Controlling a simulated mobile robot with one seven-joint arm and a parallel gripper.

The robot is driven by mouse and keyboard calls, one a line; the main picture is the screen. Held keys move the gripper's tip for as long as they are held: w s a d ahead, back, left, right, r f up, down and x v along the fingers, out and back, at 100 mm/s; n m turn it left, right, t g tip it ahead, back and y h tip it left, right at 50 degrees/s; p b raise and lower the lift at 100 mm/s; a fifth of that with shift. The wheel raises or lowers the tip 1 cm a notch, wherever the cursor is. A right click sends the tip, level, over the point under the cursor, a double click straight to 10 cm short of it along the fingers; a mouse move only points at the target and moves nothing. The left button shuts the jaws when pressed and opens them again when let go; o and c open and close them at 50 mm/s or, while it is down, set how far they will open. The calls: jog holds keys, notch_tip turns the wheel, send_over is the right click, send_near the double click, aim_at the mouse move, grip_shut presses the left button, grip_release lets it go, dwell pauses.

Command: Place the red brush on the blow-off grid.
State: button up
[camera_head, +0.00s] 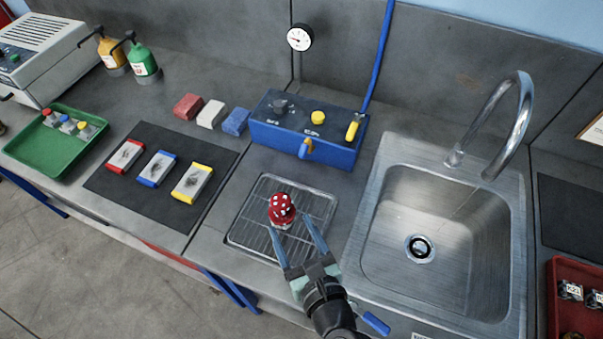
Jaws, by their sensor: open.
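A red piece with white spots and a pale lower part, apparently the red brush (282,208), stands on the blow-off grid (243,232), near its middle. The grid is a square wire rack set in the bench. My gripper (292,229) reaches in from the front with its fingers apart. The fingertips lie at the near side of the red brush, one to its left and one to its right. I cannot tell whether either finger touches it. The brush's underside and its contact with the wires are hidden.
A blue control box (306,130) stands behind the grid, and a steel sink (440,290) with a tall tap lies to its right. A dark mat (135,190) with three coloured-edged blocks lies left. A green tray (40,160) holds small capped pieces.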

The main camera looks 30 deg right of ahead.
jog(key=shift+b+v, duration=0.3)
jog(key=shift+v, duration=2)
jog(key=w+a+r+n+t+y, duration=0.1)
jog(key=w+r+n+t, duration=0.1)
jog(key=w+r+n, duration=0.45)
jog(key=w+a+r+n+t, duration=0.25)
jog(key=r+n, duration=0.45)
jog(key=r, duration=0.5)
jog(key=w+a+r+n+t+y, duration=0.1)
jog(key=w+r+n, duration=0.4)
jog(key=r+n, duration=0.3)
jog(key=s+a+r+n+t, duration=0.2)
jog(key=r+n, duration=0.3)
jog(key=r, duration=0.5)
jog(key=s+a+r+n+t, duration=0.3)
jog(key=r+n, duration=0.3)
jog(key=r, duration=0.4)
jog(key=s+a+r+n+t, duration=0.2)
jog(key=r+n, duration=0.3)
jog(key=r, duration=0.6)
jog(key=shift+s+a, duration=0.5)
jog(key=shift+t, duration=0.25)
